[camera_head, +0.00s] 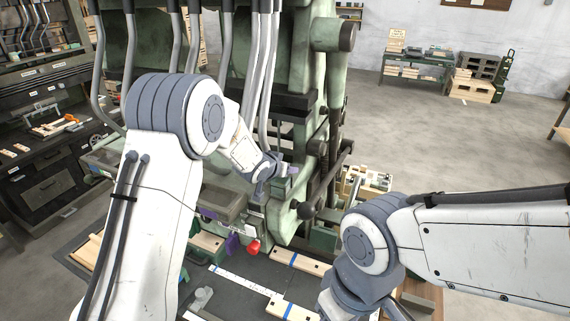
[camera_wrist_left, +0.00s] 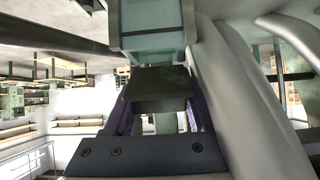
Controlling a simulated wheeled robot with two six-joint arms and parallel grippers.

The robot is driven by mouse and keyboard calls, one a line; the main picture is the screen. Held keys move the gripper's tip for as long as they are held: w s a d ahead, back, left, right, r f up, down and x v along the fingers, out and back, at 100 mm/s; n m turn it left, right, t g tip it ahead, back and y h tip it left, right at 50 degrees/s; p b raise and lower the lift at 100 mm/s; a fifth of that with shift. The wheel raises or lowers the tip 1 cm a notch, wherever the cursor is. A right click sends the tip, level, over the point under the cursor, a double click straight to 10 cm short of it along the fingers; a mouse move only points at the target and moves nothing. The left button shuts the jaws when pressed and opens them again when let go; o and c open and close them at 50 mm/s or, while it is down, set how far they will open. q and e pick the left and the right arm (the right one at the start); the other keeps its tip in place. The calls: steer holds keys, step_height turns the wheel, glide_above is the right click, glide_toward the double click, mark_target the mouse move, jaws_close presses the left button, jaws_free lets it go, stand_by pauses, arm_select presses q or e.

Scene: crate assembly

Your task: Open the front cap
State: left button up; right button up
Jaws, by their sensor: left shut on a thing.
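The front cap appears to be the dark, flat-faced piece (camera_wrist_left: 158,88) under a pale green housing (camera_wrist_left: 152,38) in the left wrist view; I cannot tell for sure that it is the cap. My left gripper (camera_wrist_left: 155,118) is shut on this dark piece, with one purple finger on each side. In the head view, my left gripper (camera_head: 281,172) is at the front of the green machine (camera_head: 232,185), and the held piece is mostly hidden there. My right arm comes in from the right and bends down at the bottom edge; its fingers are out of frame.
A red knob (camera_head: 254,247) sits low on the machine's front, beside a purple part (camera_head: 232,243). Wooden strips (camera_head: 289,261) lie on the dark worktop below. Grey hoses (camera_head: 267,70) hang close to my left wrist. Open floor lies to the right.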

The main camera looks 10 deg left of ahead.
stand_by(0.3)
arm_select(q)
steer(key=o, duration=1.4)
steer(key=shift+c, duration=0.2)
steer(key=shift+s+a+r, duration=0.1)
steer(key=shift+s+r, duration=0.05)
steer(key=shift+s, duration=0.1)
steer(key=b+v, duration=0.1)
steer(key=v, duration=0.9)
steer(key=shift+b, duration=0.35)
steer(key=shift+w, duration=0.1)
